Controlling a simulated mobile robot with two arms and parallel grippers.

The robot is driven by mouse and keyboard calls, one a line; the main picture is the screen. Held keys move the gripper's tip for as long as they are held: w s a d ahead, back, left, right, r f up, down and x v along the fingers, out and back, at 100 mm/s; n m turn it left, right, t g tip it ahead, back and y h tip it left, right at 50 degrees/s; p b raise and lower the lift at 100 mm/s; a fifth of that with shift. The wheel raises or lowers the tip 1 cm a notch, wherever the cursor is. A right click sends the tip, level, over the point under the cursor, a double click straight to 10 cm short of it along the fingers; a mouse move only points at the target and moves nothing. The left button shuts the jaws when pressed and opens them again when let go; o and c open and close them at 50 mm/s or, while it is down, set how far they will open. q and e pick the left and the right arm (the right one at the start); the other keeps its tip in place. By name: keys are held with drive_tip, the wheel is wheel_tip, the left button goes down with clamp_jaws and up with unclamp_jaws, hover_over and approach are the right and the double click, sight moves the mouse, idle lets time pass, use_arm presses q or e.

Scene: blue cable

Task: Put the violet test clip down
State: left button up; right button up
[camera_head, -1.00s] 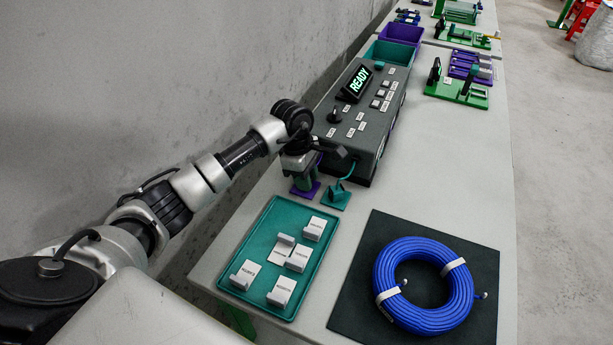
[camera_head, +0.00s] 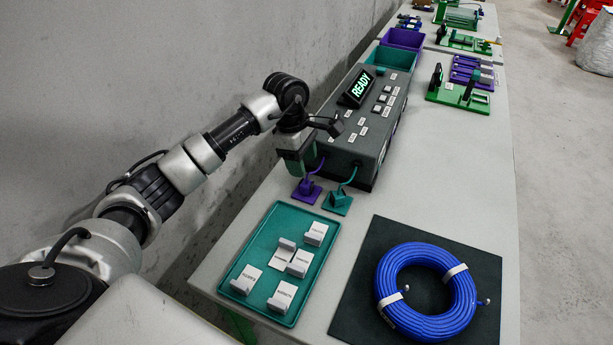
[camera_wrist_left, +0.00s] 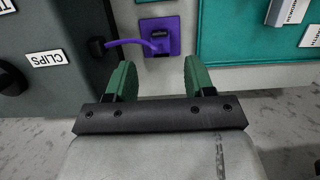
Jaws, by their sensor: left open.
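The violet test clip (camera_head: 308,187) sits on its violet square base on the table, at the near end of the dark tester box. A violet lead joins it to the box. The clip also shows in the left wrist view (camera_wrist_left: 159,38), ahead of the fingers and apart from them. My left gripper (camera_head: 300,172) is above and just left of the clip, its green fingers (camera_wrist_left: 155,80) spread with nothing between them. My right gripper is not in view.
A teal clip (camera_head: 338,200) on its base stands right beside the violet one. The tester box (camera_head: 370,125) reads READY. A teal tray (camera_head: 243,258) with several white labelled pieces lies nearer. A blue cable coil (camera_head: 425,290) rests on a dark mat (camera_head: 360,300).

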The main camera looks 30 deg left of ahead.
use_arm(q)
drive_tip(key=v, duration=0.5)
drive_tip(key=shift+r, duration=0.1)
idle(0.3)
